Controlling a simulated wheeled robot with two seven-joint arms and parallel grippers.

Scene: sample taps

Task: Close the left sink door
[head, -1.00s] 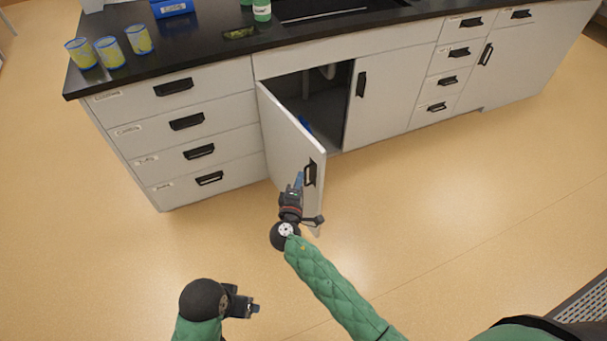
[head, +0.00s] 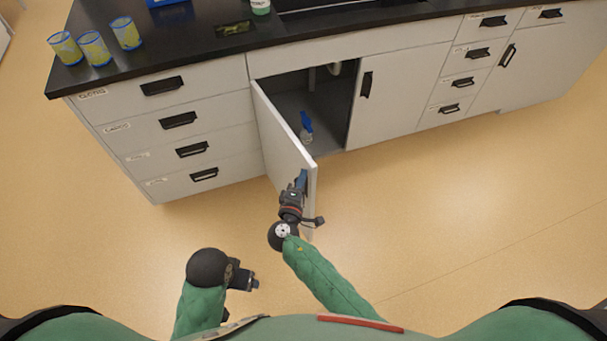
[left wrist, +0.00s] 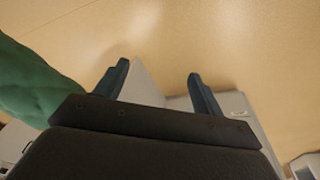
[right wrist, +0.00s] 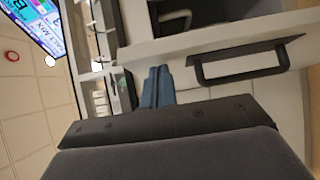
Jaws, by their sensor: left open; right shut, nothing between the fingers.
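The left sink door (head: 282,140) is a pale panel that stands open, hinged on its left and swung out toward me. Its free edge is near my right gripper (head: 301,182), which is shut and empty and overlaps the outer face near that edge. The door's handle is hidden in the head view. The right wrist view shows the shut blue fingers (right wrist: 158,85) beside a pale panel with a black handle (right wrist: 243,68); I cannot tell whether they touch it. My left gripper (head: 250,281) is open and empty, low over the floor; its fingers show in the left wrist view (left wrist: 161,85).
The sink cabinet's opening shows a blue-topped bottle (head: 306,127) and a pipe inside. The right sink door (head: 400,95) is shut. Drawers (head: 190,135) left of the opening are shut. Cups stand on the black counter (head: 200,45). The floor (head: 430,220) to the right is clear.

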